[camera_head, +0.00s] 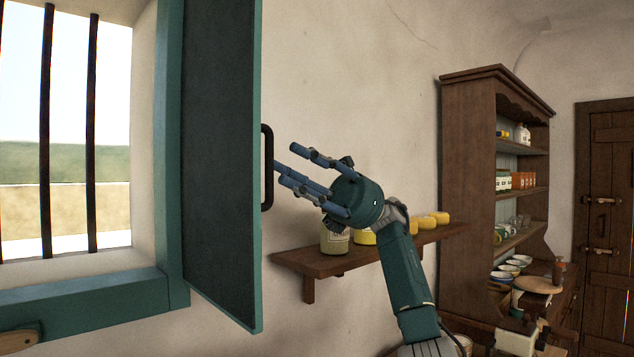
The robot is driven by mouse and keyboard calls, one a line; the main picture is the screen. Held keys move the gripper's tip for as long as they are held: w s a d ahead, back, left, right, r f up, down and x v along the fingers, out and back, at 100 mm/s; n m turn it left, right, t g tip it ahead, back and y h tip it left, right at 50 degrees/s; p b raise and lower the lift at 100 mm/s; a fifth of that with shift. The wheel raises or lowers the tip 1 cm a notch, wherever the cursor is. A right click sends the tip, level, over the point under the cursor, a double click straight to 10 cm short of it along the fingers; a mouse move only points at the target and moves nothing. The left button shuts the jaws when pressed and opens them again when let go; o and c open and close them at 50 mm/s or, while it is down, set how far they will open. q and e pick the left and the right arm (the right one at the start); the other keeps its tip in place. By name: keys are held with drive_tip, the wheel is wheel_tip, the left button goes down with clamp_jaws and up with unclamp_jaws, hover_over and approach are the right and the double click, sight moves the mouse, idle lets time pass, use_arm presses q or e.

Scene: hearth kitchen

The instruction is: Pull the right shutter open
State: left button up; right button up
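The right shutter (222,150) is a dark teal panel, hinged at the right side of the barred window. It stands swung out into the room at a wide angle to the window opening. Its black handle (267,168) is on the free edge, facing right. My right gripper (284,168) is just right of the handle, its blue fingers spread apart and pointing left at it. The fingertips are at or very near the handle; I cannot tell whether they touch it. Nothing shows between the fingers. My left gripper is not in view.
A wooden wall shelf (290,260) with a jar (334,238) and several yellow items is behind my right arm. A tall brown hutch (468,190) with crockery stands further right, beside a wooden door (605,220). The window sill (90,305) is at lower left.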

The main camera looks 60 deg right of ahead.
drive_tip(key=v, duration=0.7)
drive_tip(key=shift+d, duration=0.35)
drive_tip(key=shift+f, duration=0.1)
